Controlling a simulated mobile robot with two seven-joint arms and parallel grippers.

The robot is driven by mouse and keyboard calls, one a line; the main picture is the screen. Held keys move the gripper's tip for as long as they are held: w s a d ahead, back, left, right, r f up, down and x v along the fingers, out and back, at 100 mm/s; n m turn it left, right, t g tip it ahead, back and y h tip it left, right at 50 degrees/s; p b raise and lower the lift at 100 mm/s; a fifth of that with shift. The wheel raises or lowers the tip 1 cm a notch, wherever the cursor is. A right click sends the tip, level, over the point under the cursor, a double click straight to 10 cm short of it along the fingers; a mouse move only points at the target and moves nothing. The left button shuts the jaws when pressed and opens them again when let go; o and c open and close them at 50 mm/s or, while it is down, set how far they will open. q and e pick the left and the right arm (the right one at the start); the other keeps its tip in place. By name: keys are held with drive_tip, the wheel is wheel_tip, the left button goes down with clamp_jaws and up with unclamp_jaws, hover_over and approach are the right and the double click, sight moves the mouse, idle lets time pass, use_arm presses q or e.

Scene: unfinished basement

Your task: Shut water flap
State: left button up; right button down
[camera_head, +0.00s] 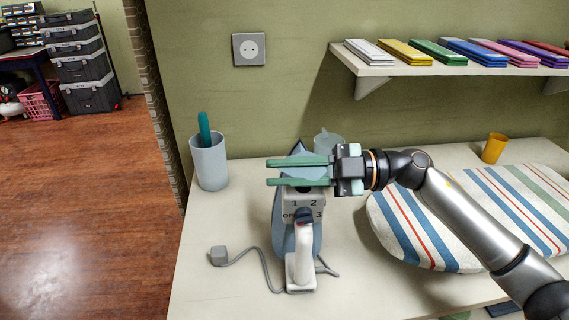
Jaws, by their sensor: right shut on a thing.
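A blue-grey and white steam iron (303,240) stands on its heel on the worktop. Its dial with the marks OFF, 1, 2 and 3 faces me, and its pointed tip (298,149) is up. My right gripper (299,173) reaches in from the right, level with the upper part of the iron. Its two green fingers lie level, one above the other, shut on the upper part of the iron just above the dial. The fingers hide that part, so I cannot make out the water flap or its position. My left gripper is not in view.
A grey cup (210,164) with a teal item stands left of the iron. A striped ironing board (480,220) and an orange cup (494,148) are at right. The cord and plug (218,255) lie at front left.

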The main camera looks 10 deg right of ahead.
drive_tip(key=shift+s+f+n, duration=0.2)
drive_tip(key=shift+s+n, duration=0.05)
drive_tip(key=shift+n, duration=0.85)
drive_tip(key=c, duration=0.9)
unclamp_jaws()
drive_tip(key=shift+s, duration=0.1)
